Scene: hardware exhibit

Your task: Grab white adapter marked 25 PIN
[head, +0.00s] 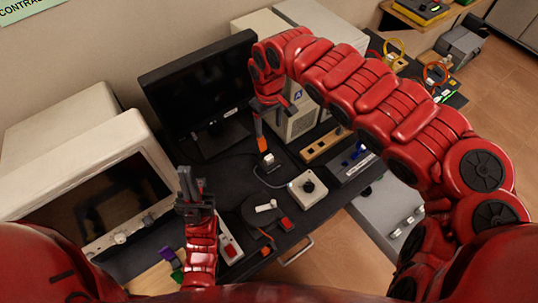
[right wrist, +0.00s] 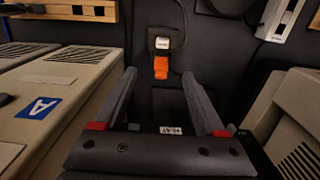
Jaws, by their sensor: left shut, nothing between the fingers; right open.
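A small white piece (head: 268,160) with an orange part beside it lies on the dark table in front of the black monitor; it also shows in the right wrist view (right wrist: 162,43). It may be the adapter, but no 25 PIN marking is readable. My right gripper (head: 271,108) is open and empty above the table near the monitor's right side. In the right wrist view its fingers (right wrist: 159,77) point toward the white and orange pieces, apart from them. My left gripper (head: 188,178) is shut and empty, in front of the cream monitor.
The black monitor (head: 199,92) and a beige computer case (head: 298,124) stand close to my right gripper. A joystick (head: 306,187), a wooden block (head: 326,145) and a black round device (head: 262,212) lie on the table. A cream monitor (head: 125,185) stands at left.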

